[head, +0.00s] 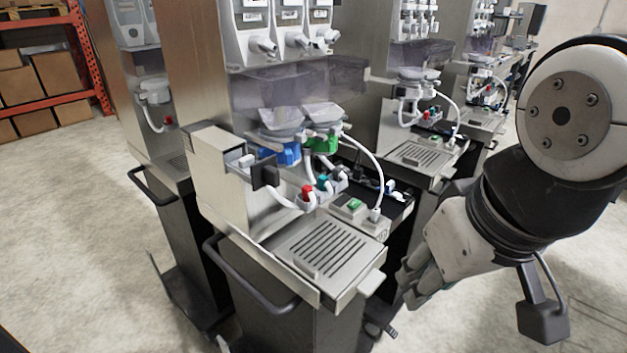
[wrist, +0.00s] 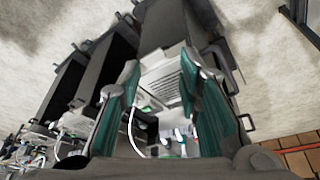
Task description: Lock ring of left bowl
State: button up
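The near dispenser has two clear bowls side by side. The left bowl (head: 281,124) sits above a blue ring (head: 281,154), and the right bowl (head: 323,115) sits above a green ring (head: 322,143). Whether the blue ring is locked I cannot tell. My gripper (head: 413,287) hangs low to the right of the drip tray, well apart from both rings. In the wrist view my gripper (wrist: 165,90) has its two teal-padded fingers spread with nothing held between them. The rings are not clear in the wrist view.
A slotted drip tray (head: 322,247) juts out below the bowls. A white hose (head: 375,165) arcs at the right. A dark cart handle (head: 250,285) sticks out in front. Similar dispensers (head: 425,110) stand behind. Floor (head: 70,220) is clear at left.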

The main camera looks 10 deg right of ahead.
notch_tip(320, 180, down, 12)
jog(key=w+g+b, duration=0.1)
jog(key=b, duration=0.9)
jog(key=shift+w+g, duration=0.15)
jog(key=shift+g, duration=0.15)
jog(key=shift+a+r, duration=0.15)
